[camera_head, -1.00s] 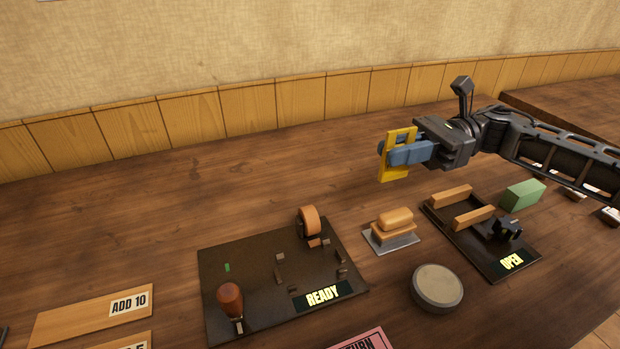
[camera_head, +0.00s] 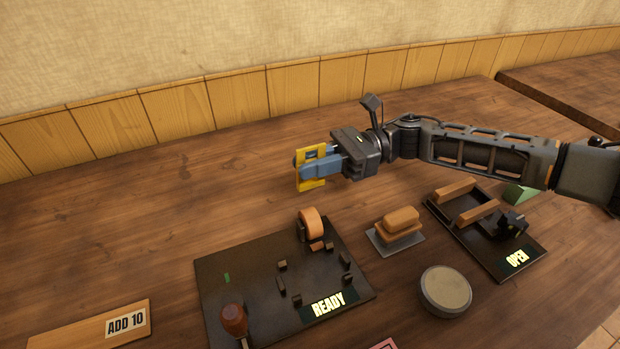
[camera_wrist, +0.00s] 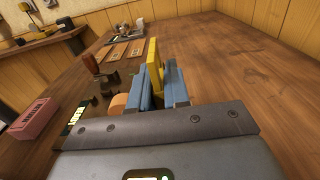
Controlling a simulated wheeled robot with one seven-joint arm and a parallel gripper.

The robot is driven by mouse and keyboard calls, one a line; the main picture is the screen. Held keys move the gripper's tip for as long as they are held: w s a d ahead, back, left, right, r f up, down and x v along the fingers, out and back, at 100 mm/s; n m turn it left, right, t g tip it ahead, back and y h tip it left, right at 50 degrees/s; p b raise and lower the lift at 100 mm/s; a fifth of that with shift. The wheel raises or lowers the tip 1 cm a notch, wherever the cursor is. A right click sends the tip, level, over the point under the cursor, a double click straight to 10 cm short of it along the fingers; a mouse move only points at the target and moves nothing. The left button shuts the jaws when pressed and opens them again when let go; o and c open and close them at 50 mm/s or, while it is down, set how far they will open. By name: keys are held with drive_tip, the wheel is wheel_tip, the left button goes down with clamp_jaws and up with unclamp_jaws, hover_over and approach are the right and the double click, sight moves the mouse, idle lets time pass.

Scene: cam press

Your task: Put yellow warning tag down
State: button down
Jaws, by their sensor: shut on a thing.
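The yellow warning tag (camera_head: 318,183) is a flat frame-like piece, held upright between the blue fingers of my gripper (camera_head: 312,165). In the head view my gripper is over the back part of the table, behind the black READY board, and its jaws are shut on the tag. The tag appears to be above the table top, but the exact gap cannot be told. In the wrist view the tag (camera_wrist: 153,62) stands up between the two blue fingers (camera_wrist: 156,85). The fingers hide part of it.
The black READY board (camera_head: 240,285) has an orange roller (camera_head: 311,224) and a brown-knobbed lever (camera_head: 234,320). The OPEN fixture (camera_head: 500,255), an orange block stack (camera_head: 401,220) and a round grey disc (camera_head: 446,290) stand to the right. The table (camera_head: 130,215) left of my gripper is bare.

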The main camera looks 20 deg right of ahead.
sight(324, 179)
drive_tip(key=shift+w+a+f, duration=0.1)
drive_tip(key=shift+a+f, duration=0.15)
drive_tip(key=shift+f, duration=1.95)
drive_tip(key=shift+f, duration=0.15)
drive_tip(key=c, duration=1.1)
unclamp_jaws()
